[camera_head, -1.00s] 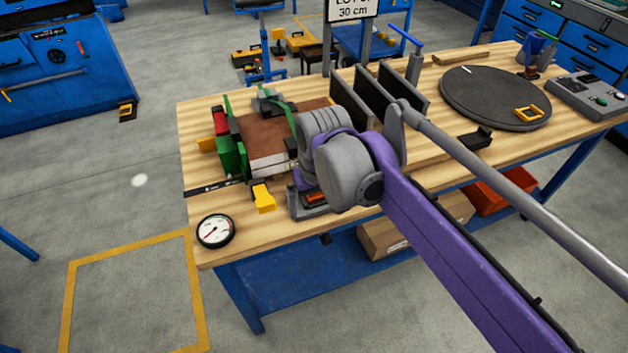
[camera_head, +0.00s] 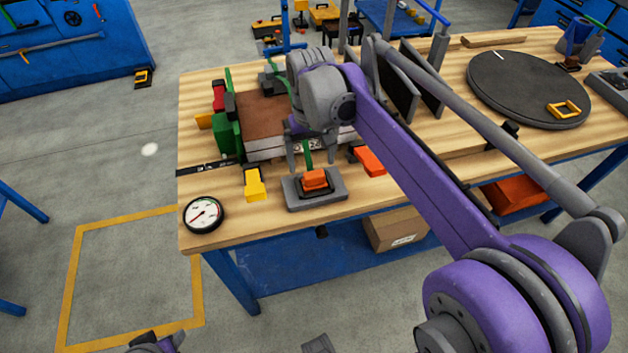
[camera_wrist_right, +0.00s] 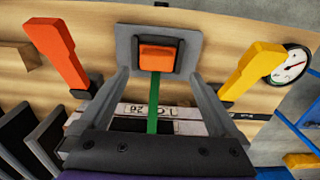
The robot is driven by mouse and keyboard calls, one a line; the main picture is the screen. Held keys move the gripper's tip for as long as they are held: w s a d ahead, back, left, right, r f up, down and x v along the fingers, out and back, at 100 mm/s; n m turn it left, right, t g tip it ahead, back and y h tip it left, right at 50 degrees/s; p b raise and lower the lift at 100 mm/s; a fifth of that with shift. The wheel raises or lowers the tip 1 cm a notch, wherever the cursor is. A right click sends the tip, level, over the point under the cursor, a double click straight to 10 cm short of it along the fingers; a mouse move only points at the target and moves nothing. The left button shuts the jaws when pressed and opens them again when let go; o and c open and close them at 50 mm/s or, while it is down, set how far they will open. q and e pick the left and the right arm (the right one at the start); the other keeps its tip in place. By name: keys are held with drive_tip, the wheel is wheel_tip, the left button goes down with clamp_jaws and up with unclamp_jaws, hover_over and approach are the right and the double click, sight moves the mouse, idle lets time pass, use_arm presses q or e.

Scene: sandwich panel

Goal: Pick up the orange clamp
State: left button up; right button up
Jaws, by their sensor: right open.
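The orange clamp (camera_head: 370,161) lies on the wooden table at the right front of the panel stack. In the right wrist view the orange clamp (camera_wrist_right: 56,56) is at the left, outside the fingers. My right gripper (camera_head: 311,163) is open, pointing down, left of the clamp. In the right wrist view my right gripper (camera_wrist_right: 159,76) has its spread fingers towards a grey holder (camera_wrist_right: 186,40) with an orange block (camera_wrist_right: 157,54) and a green strap. That grey holder (camera_head: 298,200) with its orange block (camera_head: 315,179) shows below the fingers in the head view. Nothing is held.
A yellow clamp (camera_head: 254,184) and a round gauge (camera_head: 204,215) lie left of the holder. The strapped brown panel stack (camera_head: 262,118) is behind. Grey upright plates (camera_head: 398,82) and a dark turntable (camera_head: 527,88) stand to the right. Grey and purple parts of mine show along the bottom edge.

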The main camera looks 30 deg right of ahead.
drive_tip(key=f, duration=0.5)
drive_tip(key=shift+w+d+f+b, duration=0.15)
drive_tip(key=shift+d+f+b, duration=0.1)
drive_tip(key=shift+f+b, duration=0.1)
drive_tip(key=shift+c, duration=0.3)
drive_tip(key=c, duration=1.2)
drive_tip(key=shift+r, duration=0.1)
drive_tip(key=shift+c, duration=0.2)
wheel_tip(320, 180, up, 10)
drive_tip(key=p, duration=0.2)
wheel_tip(320, 180, up, 5)
drive_tip(key=p, duration=0.3)
hover_over(313, 172)
